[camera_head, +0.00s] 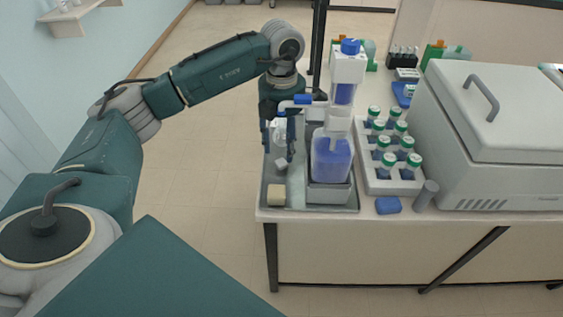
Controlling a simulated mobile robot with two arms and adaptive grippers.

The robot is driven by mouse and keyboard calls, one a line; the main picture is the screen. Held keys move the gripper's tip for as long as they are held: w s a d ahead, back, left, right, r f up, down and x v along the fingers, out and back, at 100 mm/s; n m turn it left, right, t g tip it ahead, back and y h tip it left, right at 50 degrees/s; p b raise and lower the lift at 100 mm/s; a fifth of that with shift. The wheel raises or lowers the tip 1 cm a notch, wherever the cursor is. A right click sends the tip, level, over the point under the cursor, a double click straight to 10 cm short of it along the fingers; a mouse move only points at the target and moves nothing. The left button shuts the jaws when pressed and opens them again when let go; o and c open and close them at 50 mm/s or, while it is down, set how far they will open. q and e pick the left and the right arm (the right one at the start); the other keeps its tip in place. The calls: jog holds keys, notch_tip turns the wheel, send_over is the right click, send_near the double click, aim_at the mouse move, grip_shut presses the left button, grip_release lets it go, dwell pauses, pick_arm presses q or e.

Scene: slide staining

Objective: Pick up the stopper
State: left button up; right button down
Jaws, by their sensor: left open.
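I cannot tell for sure which item is the stopper. A small light-grey piece (281,163) lies in the grey tray (268,176), and a short beige cylinder (276,195) lies near the tray's front left corner. My left gripper (279,150) points down over the left part of the tray, with its dark fingers apart, just above and behind the light-grey piece. A clear glass vessel (280,130) shows partly between and behind the fingers. My right gripper is out of view.
A blue-filled dispenser bottle (332,160) stands in the tray just right of my gripper. A white rack (375,183) of green-capped bottles, a blue block (388,205), a grey cylinder (426,195) and a large white machine (500,120) fill the bench rightward. Floor is open at left.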

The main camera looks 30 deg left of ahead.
aim_at(282, 161)
pick_arm(q)
jog(key=f, duration=0.2)
jog(key=f+p, duration=0.1)
jog(key=shift+s+d+f, duration=0.15)
jog(key=shift+d+f, duration=0.05)
jog(key=shift+f, duration=0.15)
jog(key=shift+f+p, duration=0.3)
jog(key=shift+f, duration=0.25)
jog(key=c, duration=0.7)
jog(key=shift+c, duration=0.5)
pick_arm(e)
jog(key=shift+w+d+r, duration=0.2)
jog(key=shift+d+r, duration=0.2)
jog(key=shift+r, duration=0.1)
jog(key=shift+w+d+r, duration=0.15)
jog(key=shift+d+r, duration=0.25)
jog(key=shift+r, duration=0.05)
